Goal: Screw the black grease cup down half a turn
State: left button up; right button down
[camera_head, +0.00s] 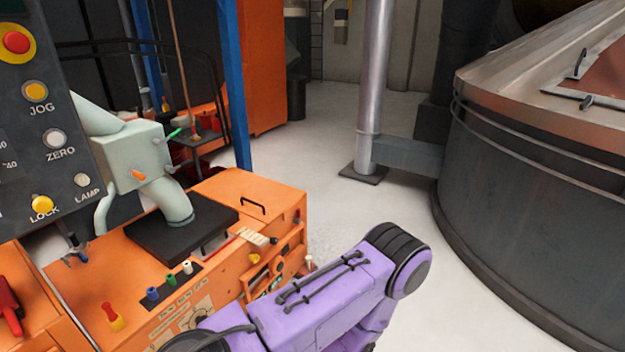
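I cannot make out a black grease cup for certain. A row of small caps, a blue cap (152,293), a green cap (171,280) and a white cap (187,267), stands on a dark strip on top of the orange cabinet (245,190). A small dark fitting (75,248) stands at the left of the cabinet top; it is too small to identify. A purple arm link of mine crosses the bottom middle and covers part of the cabinet front. Neither of my gripper's fingertips shows.
A dark control panel (40,125) with JOG, ZERO, LOCK and LAMP buttons fills the upper left. A pale green machine (140,160) rises from the cabinet top. A large round metal vessel (530,190) stands at right. Pale floor (330,200) lies open between.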

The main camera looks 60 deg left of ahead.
aim_at(273, 240)
jog(key=z, duration=0.05)
jog(key=i, duration=1.1)
jog(key=u, duration=0.95)
jog(key=i, duration=0.8)
jog(key=u, duration=1.15)
jog(key=i, duration=0.2)
jog(key=u, duration=0.1)
